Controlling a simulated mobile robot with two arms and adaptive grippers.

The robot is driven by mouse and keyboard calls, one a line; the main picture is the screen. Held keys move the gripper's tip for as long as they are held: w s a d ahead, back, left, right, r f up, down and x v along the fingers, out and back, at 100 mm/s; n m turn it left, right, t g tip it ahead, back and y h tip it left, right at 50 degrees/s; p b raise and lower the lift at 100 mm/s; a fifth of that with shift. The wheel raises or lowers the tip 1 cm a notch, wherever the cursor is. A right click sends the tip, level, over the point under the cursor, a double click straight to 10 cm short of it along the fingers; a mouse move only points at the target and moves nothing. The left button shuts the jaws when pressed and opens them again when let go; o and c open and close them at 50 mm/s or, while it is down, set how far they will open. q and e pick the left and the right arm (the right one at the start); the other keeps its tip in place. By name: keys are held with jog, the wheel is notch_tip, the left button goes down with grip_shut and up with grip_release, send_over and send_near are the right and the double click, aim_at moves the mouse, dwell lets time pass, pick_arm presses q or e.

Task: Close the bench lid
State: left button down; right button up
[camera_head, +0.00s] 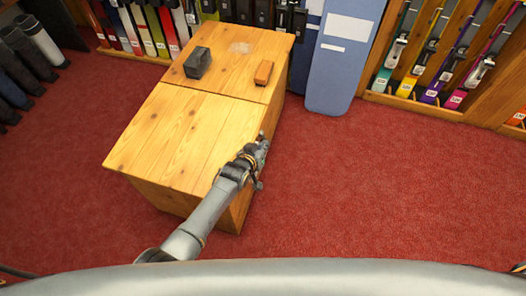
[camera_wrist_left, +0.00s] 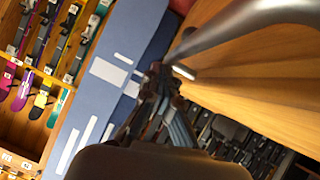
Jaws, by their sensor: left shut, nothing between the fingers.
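The wooden bench (camera_head: 175,198) stands on the red carpet. Its pale plank lid (camera_head: 172,130) lies flat over the front part, meeting the fixed rear top (camera_head: 235,68) at a thin seam. No open gap shows under the lid from here. My left gripper (camera_head: 262,158) is shut and empty at the lid's right edge; I cannot tell whether it touches. In the left wrist view the gripper fingers (camera_wrist_left: 160,78) show blurred beside a wooden surface of the bench (camera_wrist_left: 265,80). My right gripper is not in view.
A dark grey block (camera_head: 198,62) and a small orange block (camera_head: 263,73) rest on the rear top. A blue panel (camera_head: 342,70) stands behind the bench. A ski rack (camera_head: 440,60) is at the right, boots (camera_head: 30,50) at the left. Carpet right of the bench is clear.

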pick_arm(q)
jog(key=shift+s+f, duration=0.45)
jog(key=shift+f, duration=0.4)
jog(key=shift+s, duration=0.1)
jog(key=shift+s+a+r+g, duration=0.1)
jog(key=shift+s+r+g, duration=0.05)
jog(key=shift+s+g, duration=0.2)
jog(key=w+r+v, duration=0.1)
jog(key=v, duration=1)
jog(key=shift+s+r, duration=0.15)
